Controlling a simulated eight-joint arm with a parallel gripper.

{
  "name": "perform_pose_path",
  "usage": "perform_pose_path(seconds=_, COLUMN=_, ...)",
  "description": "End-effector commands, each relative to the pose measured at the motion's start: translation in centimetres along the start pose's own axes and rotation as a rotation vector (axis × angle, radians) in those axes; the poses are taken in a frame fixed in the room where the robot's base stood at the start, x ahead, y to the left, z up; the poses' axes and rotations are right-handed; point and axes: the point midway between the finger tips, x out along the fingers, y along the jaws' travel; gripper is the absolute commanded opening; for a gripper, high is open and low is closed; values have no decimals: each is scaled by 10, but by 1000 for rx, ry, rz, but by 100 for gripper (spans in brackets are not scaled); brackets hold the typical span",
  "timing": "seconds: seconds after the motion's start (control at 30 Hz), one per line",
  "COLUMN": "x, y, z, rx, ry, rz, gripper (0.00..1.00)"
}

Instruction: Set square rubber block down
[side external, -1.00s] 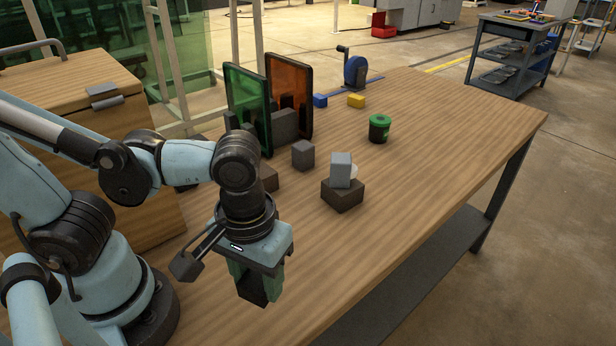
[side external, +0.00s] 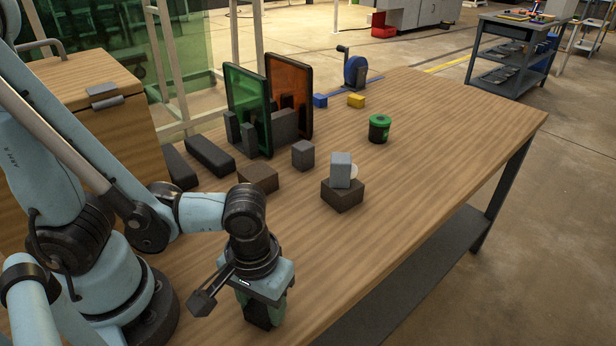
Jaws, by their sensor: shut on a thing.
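My gripper (side external: 261,301) points down over the near part of the wooden table (side external: 420,170), with green fingers. It is shut on a small black block, which I take to be the square rubber block (side external: 257,315). The block sits low between the fingers and is partly hidden by them. I cannot tell whether its underside touches the table.
A brown block (side external: 258,179) lies beyond my gripper. A light grey block (side external: 341,170) rests on a dark block (side external: 343,196). A grey cube (side external: 303,155), black bars (side external: 210,156), a green-lidded can (side external: 379,128) and upright green (side external: 246,100) and orange panels stand farther back. Front-right tabletop is clear.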

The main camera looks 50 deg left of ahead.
Motion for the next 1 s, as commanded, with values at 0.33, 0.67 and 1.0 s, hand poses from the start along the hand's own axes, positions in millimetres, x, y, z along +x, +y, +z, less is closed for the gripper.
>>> perform_pose_path(seconds=0.33, x=2, y=0, z=0, rx=0, ry=0, rz=0, gripper=16)
perform_pose_path(seconds=0.67, x=5, y=0, z=0, rx=0, ry=0, rz=0, gripper=72)
perform_pose_path(seconds=1.0, x=2, y=0, z=0, rx=0, ry=0, rz=0, gripper=72)
